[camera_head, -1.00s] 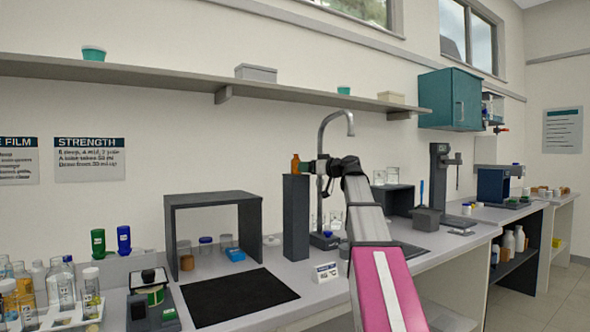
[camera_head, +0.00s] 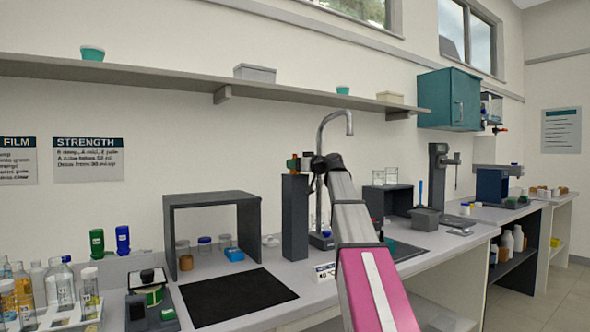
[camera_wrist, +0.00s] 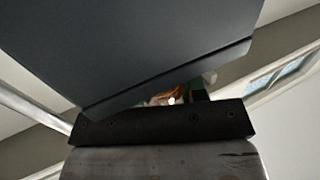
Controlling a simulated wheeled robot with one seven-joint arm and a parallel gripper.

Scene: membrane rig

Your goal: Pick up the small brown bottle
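The small brown bottle (camera_head: 296,157) is at the top of the tall dark grey pillar (camera_head: 295,218) and is mostly covered by my gripper. My gripper (camera_head: 293,165) is at the pillar top, with a green fingertip in front of the bottle. In the wrist view a little of the brown bottle (camera_wrist: 168,97) shows beyond the black gripper body, partly hidden by the large dark pillar face (camera_wrist: 150,50). I cannot tell whether the fingers touch the bottle or how wide apart they are.
A tall curved tap (camera_head: 333,120) stands close on the right. A shelf (camera_head: 150,80) runs above. The black mat (camera_head: 238,296) is bare.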

